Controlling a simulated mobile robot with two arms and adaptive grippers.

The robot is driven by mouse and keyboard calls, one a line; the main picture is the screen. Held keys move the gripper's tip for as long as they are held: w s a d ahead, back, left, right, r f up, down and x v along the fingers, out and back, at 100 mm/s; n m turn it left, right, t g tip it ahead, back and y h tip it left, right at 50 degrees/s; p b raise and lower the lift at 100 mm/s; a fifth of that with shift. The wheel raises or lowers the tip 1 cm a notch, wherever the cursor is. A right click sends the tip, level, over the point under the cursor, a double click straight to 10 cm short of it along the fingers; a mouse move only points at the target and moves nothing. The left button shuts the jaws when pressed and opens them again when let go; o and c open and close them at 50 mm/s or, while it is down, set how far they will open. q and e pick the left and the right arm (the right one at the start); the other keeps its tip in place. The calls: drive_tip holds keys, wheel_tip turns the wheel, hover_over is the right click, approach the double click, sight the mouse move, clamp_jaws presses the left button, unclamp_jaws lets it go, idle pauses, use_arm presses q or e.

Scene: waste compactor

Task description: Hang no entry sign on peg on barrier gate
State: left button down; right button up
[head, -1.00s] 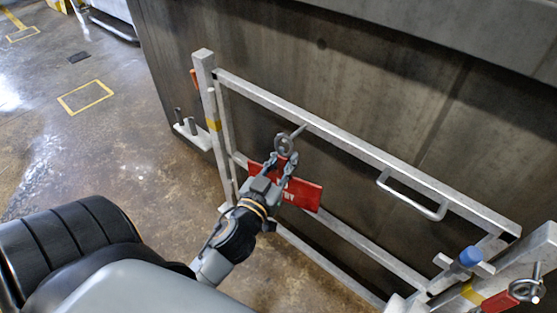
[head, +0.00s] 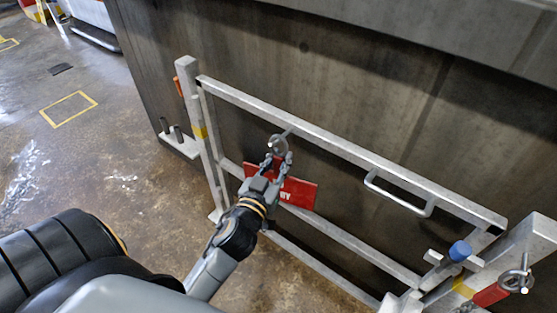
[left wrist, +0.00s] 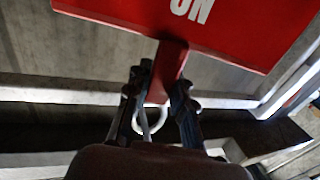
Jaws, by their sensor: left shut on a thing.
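The red no entry sign (head: 302,195) hangs below my left gripper (head: 278,161) in front of the barrier gate, with part of its white lettering showing. In the left wrist view the sign (left wrist: 235,28) is close, and its narrow red tab (left wrist: 168,68) runs between my fingers, which are shut on it. The sign's metal ring (head: 277,145) stands just above the fingertips. The peg (head: 290,130) sticks out from the gate's top rail, and the ring overlaps its tip in the picture. I cannot tell whether the peg is inside the ring. My right gripper is not in view.
The grey barrier gate (head: 345,150) stands close to a concrete wall (head: 300,60). At the lower right are a blue knob (head: 460,251) and a red-handled latch (head: 491,294). Open floor lies left.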

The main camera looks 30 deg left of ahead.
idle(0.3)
use_arm(q)
drive_tip(key=c, duration=1.3)
unclamp_jaws()
drive_tip(key=shift+c, duration=0.2)
drive_tip(key=shift+o, duration=1.3)
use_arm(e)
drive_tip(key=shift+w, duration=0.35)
